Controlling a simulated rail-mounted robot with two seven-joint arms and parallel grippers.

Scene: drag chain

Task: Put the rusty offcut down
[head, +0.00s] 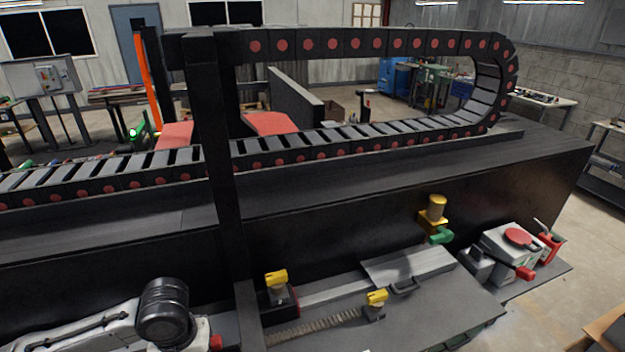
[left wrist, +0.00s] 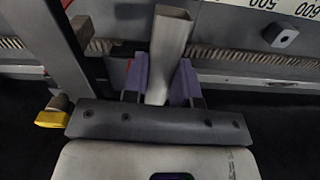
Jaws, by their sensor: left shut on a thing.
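In the left wrist view my left gripper (left wrist: 163,78) is shut, its purple pads on either side of a square hollow tube, which I take for the offcut (left wrist: 172,38). The tube looks pale grey-tan here, with little rust to see. It points away from the gripper, its open end towards the top of the picture. I cannot tell whether it touches the surface beyond. In the head view my left arm comes in at the lower left; its gripper and the offcut do not show there. My right gripper is in neither view.
A ribbed strip (left wrist: 235,77) and a numbered scale (left wrist: 262,8) lie beyond the tube. A dark post (left wrist: 40,45) stands close on the left, with a yellow knob (left wrist: 50,118). In the head view, a grey bench (head: 430,312) carries yellow-topped stops (head: 376,298) below the drag chain (head: 350,140).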

